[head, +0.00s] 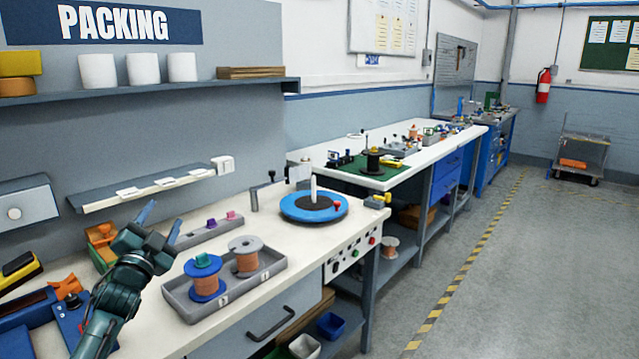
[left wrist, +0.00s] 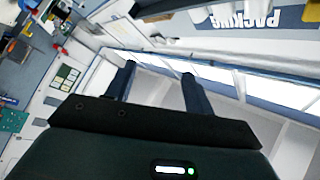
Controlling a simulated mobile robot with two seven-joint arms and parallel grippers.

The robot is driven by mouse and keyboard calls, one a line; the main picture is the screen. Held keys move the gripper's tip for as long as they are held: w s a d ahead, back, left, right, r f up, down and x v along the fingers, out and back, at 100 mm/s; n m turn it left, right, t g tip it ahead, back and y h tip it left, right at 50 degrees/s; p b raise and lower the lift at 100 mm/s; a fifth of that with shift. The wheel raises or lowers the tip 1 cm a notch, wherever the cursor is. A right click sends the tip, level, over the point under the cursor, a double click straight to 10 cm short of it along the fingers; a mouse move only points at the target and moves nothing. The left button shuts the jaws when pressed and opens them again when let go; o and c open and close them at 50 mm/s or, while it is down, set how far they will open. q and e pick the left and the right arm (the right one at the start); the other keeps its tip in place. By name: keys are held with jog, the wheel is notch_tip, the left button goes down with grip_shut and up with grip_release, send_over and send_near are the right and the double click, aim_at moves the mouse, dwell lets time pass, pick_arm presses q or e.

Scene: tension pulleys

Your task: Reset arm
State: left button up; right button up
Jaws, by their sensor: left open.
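My left gripper (head: 160,222) is raised over the left part of the packing bench (head: 262,222), with its two blue fingers apart and pointing up. It also shows in the left wrist view (left wrist: 158,88), with nothing between the fingers. A grey tray (head: 222,308) on the bench holds a spool with a blue top (head: 205,278) and a copper-coloured spool (head: 246,257). The gripper is to the left of these spools and apart from them. My right gripper is in neither view.
A blue turntable (head: 314,206) with a white post stands at the bench's right end. A shelf (head: 150,91) with white rolls hangs on the wall above. Orange and blue items (head: 67,287) lie at the left. Open floor (head: 500,270) lies to the right.

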pick_arm(q)
notch_tip(320, 180, down, 7)
jog(key=a+n+g+y, duration=0.25)
jog(key=n+g, duration=0.25)
jog(key=n, duration=0.3)
jog(key=s+d+f+m+g+h, duration=0.1)
jog(key=s+d+f, duration=0.4)
jog(key=f, duration=0.3)
jog(key=s+d+f+g+h, duration=0.1)
jog(key=s+d+f+h, duration=0.1)
jog(key=s+d+f, duration=0.35)
jog(key=s+d+f+g, duration=0.1)
jog(key=s+d+f, duration=0.2)
jog(key=s, duration=0.6)
jog(key=s+d+f+g+h, duration=0.1)
jog(key=s+d+f, duration=0.3)
jog(key=s, duration=0.6)
jog(key=s+d+f+g+h, duration=0.1)
jog(key=s+d+f+g, duration=0.1)
jog(key=s+f, duration=0.4)
jog(key=s+d, duration=0.1)
jog(key=s, duration=0.2)
jog(key=shift+s+d, duration=0.15)
jog(key=shift+d, duration=0.25)
jog(key=shift+h, duration=0.25)
